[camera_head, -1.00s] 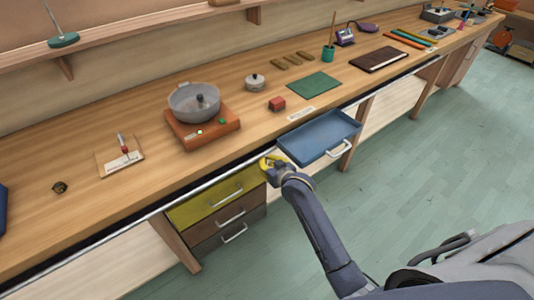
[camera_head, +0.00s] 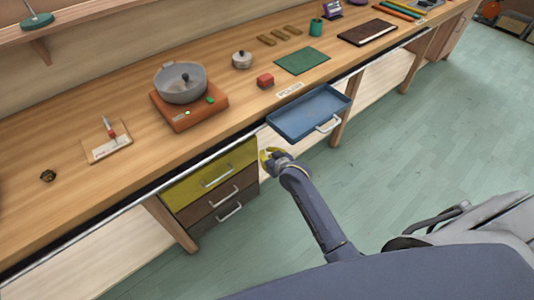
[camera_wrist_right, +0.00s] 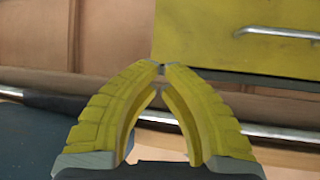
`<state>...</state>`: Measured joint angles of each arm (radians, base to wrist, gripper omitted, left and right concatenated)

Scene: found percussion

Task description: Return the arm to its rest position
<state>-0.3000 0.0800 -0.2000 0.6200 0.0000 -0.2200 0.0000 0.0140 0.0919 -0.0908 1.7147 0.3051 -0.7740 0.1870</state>
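My right gripper (camera_head: 271,157) has yellow fingers and hangs in front of the bench edge, just right of the yellow drawer (camera_head: 190,185). In the right wrist view its fingertips (camera_wrist_right: 162,68) meet with nothing between them, so it is shut and empty. The yellow drawer front (camera_wrist_right: 230,45) and its metal handle show beyond the fingertips there. My right arm reaches up to the gripper from the lower right of the head view. My left gripper is in neither view.
An open blue drawer (camera_head: 283,128) juts out above and right of my gripper. On the bench are a grey pot (camera_head: 170,90) on an orange burner (camera_head: 216,110), a red block (camera_head: 265,81) and a green mat (camera_head: 289,66). The floor (camera_head: 400,150) to the right is clear.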

